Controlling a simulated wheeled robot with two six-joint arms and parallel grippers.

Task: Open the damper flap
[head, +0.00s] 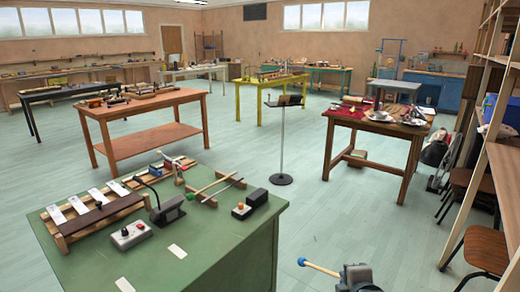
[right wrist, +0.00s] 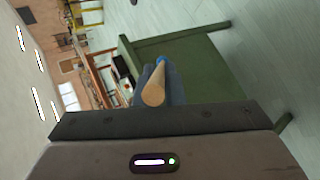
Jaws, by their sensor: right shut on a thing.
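A wooden-framed instrument (head: 60,240) with several pale bars (head: 97,196) lies on the left of the green table. A long dark brown board (head: 105,214), which looks like the damper flap, lies along its near side, seemingly flat over the near ends of the bars. My right gripper (head: 356,277) is off the table's right side, well away from the flap. It is shut on a mallet (head: 322,268) with a wooden shaft and blue head, pointing left. The right wrist view shows the mallet's wooden end (right wrist: 155,93) close up. My left gripper is not in view.
A music stand (head: 281,140) stands behind.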

